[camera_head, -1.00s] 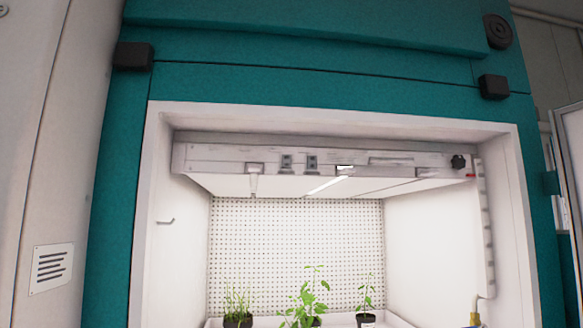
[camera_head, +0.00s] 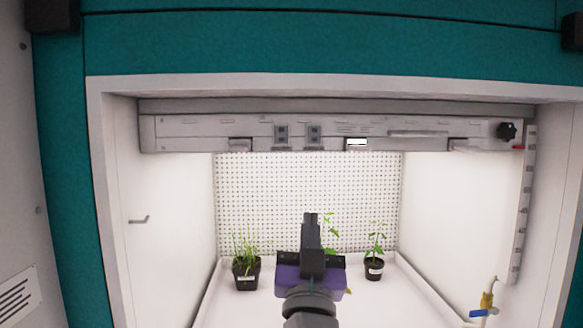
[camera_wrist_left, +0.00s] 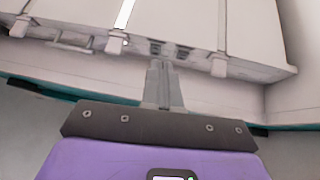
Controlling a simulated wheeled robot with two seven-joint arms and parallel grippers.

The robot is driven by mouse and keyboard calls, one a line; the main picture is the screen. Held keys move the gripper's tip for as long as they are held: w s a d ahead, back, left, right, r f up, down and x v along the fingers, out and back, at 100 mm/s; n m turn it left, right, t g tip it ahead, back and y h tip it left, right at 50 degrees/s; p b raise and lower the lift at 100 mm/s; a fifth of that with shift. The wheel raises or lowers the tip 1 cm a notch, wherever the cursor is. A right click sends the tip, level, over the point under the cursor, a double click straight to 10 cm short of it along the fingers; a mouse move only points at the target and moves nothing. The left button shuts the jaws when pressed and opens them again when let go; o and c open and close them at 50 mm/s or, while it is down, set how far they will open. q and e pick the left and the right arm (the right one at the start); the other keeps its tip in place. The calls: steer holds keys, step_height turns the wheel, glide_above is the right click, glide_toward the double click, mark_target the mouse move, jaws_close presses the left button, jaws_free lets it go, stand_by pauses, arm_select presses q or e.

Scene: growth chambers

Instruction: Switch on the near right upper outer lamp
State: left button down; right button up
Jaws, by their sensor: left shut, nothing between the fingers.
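The lamp panel (camera_head: 200,130) spans the top of the chamber opening. Pale tabs hang along its front edge: one at the left (camera_head: 241,144), a bright white one near the middle (camera_head: 356,144) and one at the right end (camera_head: 465,145). In the left wrist view the panel's underside shows one lit strip (camera_wrist_left: 125,14) and two unlit ones; the right-end tab (camera_wrist_left: 22,24) is at upper left there. My left gripper (camera_head: 311,216) points up, shut and empty, below the panel and left of the right-end tab. It also shows in the wrist view (camera_wrist_left: 163,65). My right gripper is out of view.
Two dark switches (camera_head: 298,134), a bar handle (camera_head: 418,134) and a black knob (camera_head: 507,131) are on the panel front. Potted plants stand below, at left (camera_head: 246,274) and right (camera_head: 374,268). A yellow-and-blue valve (camera_head: 486,305) is at lower right. Chamber walls bound both sides.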

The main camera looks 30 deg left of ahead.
mark_target(282, 136)
arm_select(q)
steer(key=s+a+r+n+y, duration=0.2)
steer(key=s+r+y, duration=0.1)
steer(key=r, duration=0.3)
steer(key=shift+s+n+g+y+p, duration=0.3)
steer(key=shift+s+g, duration=0.1)
steer(key=shift+s, duration=0.25)
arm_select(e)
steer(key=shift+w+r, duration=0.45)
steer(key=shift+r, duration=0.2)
arm_select(q)
steer(key=shift+a+r, duration=0.1)
steer(key=p+x, duration=0.1)
steer(key=x, duration=0.3)
steer(key=f+p+x, duration=0.1)
steer(key=p+x, duration=0.1)
steer(key=x, duration=0.2)
steer(key=w+p+x, duration=0.1)
steer(key=x, duration=0.3)
steer(key=shift+w+a+f, duration=0.1)
steer(key=shift+a+f, duration=0.15)
steer(key=shift+f, duration=0.15)
steer(key=shift+w+a+f, duration=0.1)
steer(key=shift+w+a, duration=0.25)
steer(key=shift+w, duration=0.15)
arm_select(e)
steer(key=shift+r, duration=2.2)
